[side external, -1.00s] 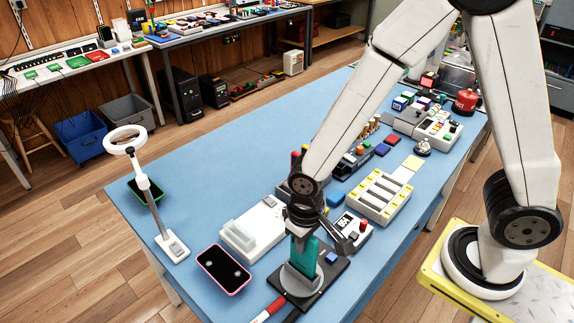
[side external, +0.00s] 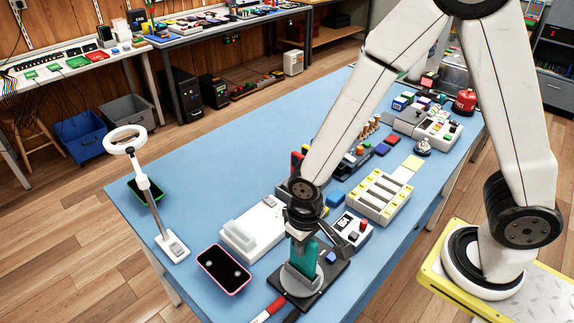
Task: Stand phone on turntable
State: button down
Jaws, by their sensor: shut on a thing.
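My gripper (side external: 304,237) is shut on a teal phone (side external: 306,257) and points down over it. The phone stands upright on the round grey turntable (side external: 288,280), which sits on a dark base plate. Its lower end is at the turntable; whether it rests fully on it is hard to tell. The gripper hides the phone's top.
A phone with a pink edge (side external: 224,269) lies flat to the left, and a green-edged phone (side external: 146,190) lies by a white ring lamp (side external: 126,139). A white stand (side external: 252,229) is behind. A red marker (side external: 268,311) lies in front. Blue table is clear at far left.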

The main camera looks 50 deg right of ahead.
jog(key=shift+f, duration=0.5)
dwell(0.4)
jog(key=shift+c, duration=1.2)
grip_release()
jog(key=shift+r, duration=0.25)
jog(key=shift+r, duration=0.5)
jog(key=shift+r, duration=0.2)
jog(key=shift+r, duration=0.55)
jog(key=shift+r, duration=0.15)
